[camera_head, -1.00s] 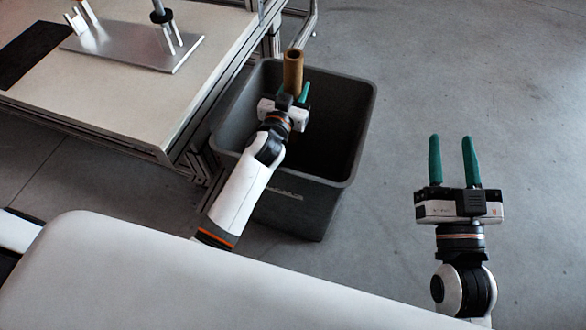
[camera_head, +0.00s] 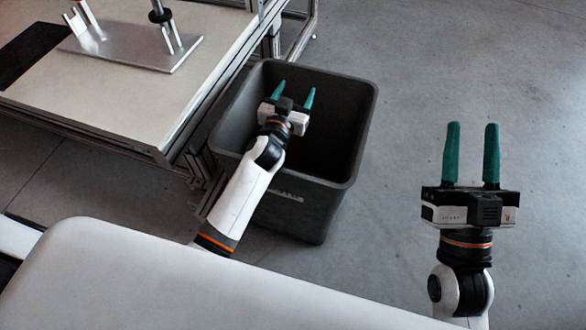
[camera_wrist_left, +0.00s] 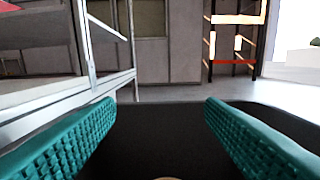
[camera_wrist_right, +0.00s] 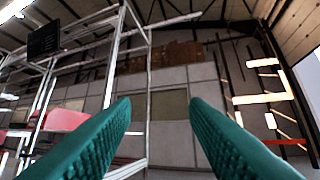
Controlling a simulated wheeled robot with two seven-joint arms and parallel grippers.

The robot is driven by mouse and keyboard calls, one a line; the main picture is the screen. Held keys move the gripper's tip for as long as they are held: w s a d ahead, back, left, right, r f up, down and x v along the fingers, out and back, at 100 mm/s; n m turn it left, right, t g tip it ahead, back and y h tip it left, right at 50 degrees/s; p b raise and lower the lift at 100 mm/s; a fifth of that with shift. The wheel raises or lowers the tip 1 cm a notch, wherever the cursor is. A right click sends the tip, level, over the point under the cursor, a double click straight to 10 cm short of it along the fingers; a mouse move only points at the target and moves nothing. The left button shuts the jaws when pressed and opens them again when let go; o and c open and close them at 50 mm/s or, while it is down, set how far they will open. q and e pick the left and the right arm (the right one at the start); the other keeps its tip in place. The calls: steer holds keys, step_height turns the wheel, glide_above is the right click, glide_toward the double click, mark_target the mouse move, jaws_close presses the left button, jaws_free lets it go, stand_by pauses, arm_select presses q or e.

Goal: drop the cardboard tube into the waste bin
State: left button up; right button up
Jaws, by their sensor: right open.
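The dark grey waste bin (camera_head: 345,100) stands on the floor beside the workbench. My left gripper (camera_head: 294,93) is over the bin's opening, with its teal fingers apart and nothing between them. The cardboard tube does not show in the head view. A small pale tan curved edge (camera_wrist_left: 166,178) at the bottom of the left wrist view, below the open fingers and against the dark bin, may be the tube's end. My right gripper (camera_head: 472,126) is open and empty over the floor at the right.
The workbench (camera_head: 130,105) is to the left of the bin, with a metal plate fixture (camera_head: 135,50) on it. Its metal frame runs close to the bin's left side. The grey floor (camera_head: 470,60) to the right of the bin is clear.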

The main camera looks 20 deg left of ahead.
arm_select(q)
steer(key=shift+s, duration=0.2)
steer(key=s+p, duration=0.2)
steer(key=s, duration=0.9)
steer(key=shift+s+a, duration=0.2)
steer(key=shift+s, duration=0.1)
arm_select(e)
step_height(320, 180, down, 8)
steer(key=w+g+h, duration=0.2)
steer(key=g, duration=0.4)
steer(key=shift+w+d, duration=0.3)
arm_select(q)
steer(key=shift+f, duration=0.1)
